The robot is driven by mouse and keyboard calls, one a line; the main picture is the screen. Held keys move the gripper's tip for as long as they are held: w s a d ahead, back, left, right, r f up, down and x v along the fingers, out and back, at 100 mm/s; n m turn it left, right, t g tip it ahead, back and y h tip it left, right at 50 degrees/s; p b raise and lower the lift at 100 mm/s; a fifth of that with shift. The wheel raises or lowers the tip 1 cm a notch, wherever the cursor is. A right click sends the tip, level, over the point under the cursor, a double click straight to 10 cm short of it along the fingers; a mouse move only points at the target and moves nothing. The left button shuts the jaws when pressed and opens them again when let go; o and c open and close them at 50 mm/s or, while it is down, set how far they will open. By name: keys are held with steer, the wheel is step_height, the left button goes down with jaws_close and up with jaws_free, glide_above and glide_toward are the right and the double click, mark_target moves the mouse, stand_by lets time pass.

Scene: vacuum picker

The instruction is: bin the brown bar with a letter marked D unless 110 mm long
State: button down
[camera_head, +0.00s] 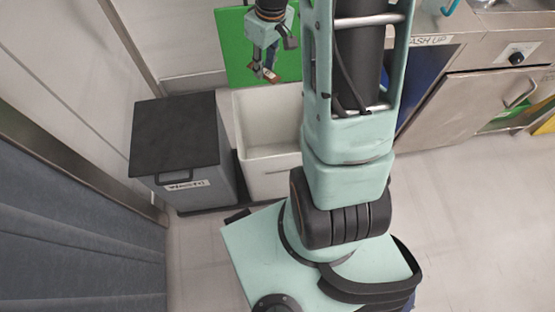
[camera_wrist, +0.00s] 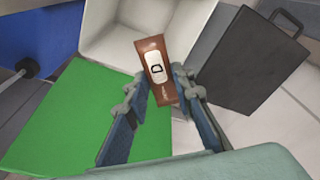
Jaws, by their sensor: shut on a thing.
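A brown bar (camera_wrist: 152,47) with a white label and a letter D shows in the wrist view. My gripper (camera_wrist: 163,80) is shut on its lower part, and the far end sticks out beyond the fingertips. In the head view my gripper (camera_head: 264,72) holds the small brown bar (camera_head: 271,76) in the air near a white open bin (camera_head: 240,112). The grey waste bin (camera_head: 205,190) with a dark lid stands left of the white bin. Its lid (camera_head: 174,132) looks closed. The bar's length cannot be read here.
A green panel (camera_head: 232,48) is behind the white bin; it also shows in the wrist view (camera_wrist: 70,125). A steel counter and cupboard (camera_head: 470,105) stand at the right. Open floor (camera_head: 470,200) lies at the right front.

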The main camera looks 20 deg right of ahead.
steer(key=d+f+n+b, duration=0.1)
steer(key=d+f+b, duration=0.1)
steer(key=f+b, duration=0.5)
steer(key=s+d+f+n+b, duration=0.1)
steer(key=d+f+b, duration=0.2)
steer(key=f+b, duration=0.4)
step_height(320, 180, down, 8)
steer(key=shift+f+n+b, duration=0.15)
steer(key=shift+n+b, duration=0.15)
steer(key=shift+s, duration=0.1)
steer(key=c, duration=1.6)
jaws_free()
steer(key=r, duration=0.4)
steer(key=s+r, duration=0.1)
steer(key=r, duration=0.3)
steer(key=d+r, duration=0.1)
steer(key=r, duration=0.3)
steer(key=shift+s, duration=0.25)
